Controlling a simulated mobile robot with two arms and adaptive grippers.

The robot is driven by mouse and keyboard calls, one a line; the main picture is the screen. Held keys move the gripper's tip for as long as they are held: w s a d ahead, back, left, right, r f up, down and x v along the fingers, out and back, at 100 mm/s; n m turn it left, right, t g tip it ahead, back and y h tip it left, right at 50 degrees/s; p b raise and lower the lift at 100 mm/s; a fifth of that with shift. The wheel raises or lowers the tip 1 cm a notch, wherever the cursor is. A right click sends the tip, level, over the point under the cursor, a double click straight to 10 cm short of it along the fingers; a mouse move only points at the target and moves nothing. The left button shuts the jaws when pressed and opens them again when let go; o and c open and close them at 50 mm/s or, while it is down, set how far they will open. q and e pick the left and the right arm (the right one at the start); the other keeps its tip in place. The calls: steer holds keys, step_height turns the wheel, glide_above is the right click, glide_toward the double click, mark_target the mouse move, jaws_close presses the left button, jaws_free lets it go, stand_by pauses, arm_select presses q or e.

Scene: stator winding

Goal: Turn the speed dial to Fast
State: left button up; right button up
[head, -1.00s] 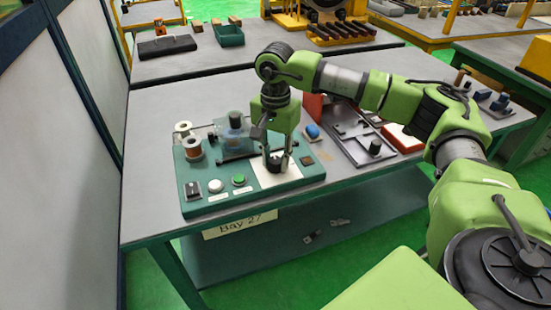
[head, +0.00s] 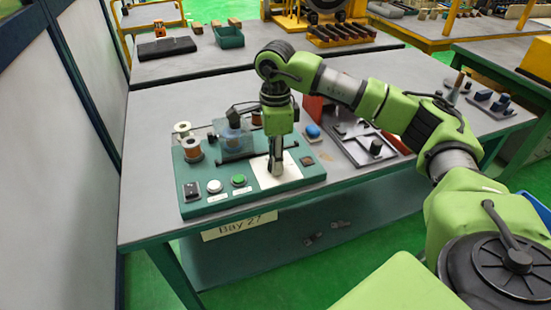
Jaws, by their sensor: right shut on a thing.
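The speed dial sits on a white plate (head: 291,175) at the right part of the green control panel (head: 232,198). My right gripper (head: 276,170) points straight down over this plate, its fingers closed around the dial. The fingers hide the dial, so I cannot read which way its pointer faces or the marks near it. My left gripper is not in view.
Left of the gripper on the panel are a green button (head: 239,180), a white button (head: 214,186) and a black switch (head: 192,191). Copper spools (head: 192,149) and a clear-covered winder (head: 235,140) stand behind. A dark fixture (head: 362,148) and blue knob (head: 313,131) lie right.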

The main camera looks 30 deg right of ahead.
steer(key=m, duration=0.5)
steer(key=shift+m, duration=0.3)
stand_by(0.4)
steer(key=o, duration=1.1)
steer(key=shift+r, duration=0.15)
step_height(320, 180, up, 12)
steer(key=shift+f, duration=0.1)
steer(key=shift+f, duration=0.1)
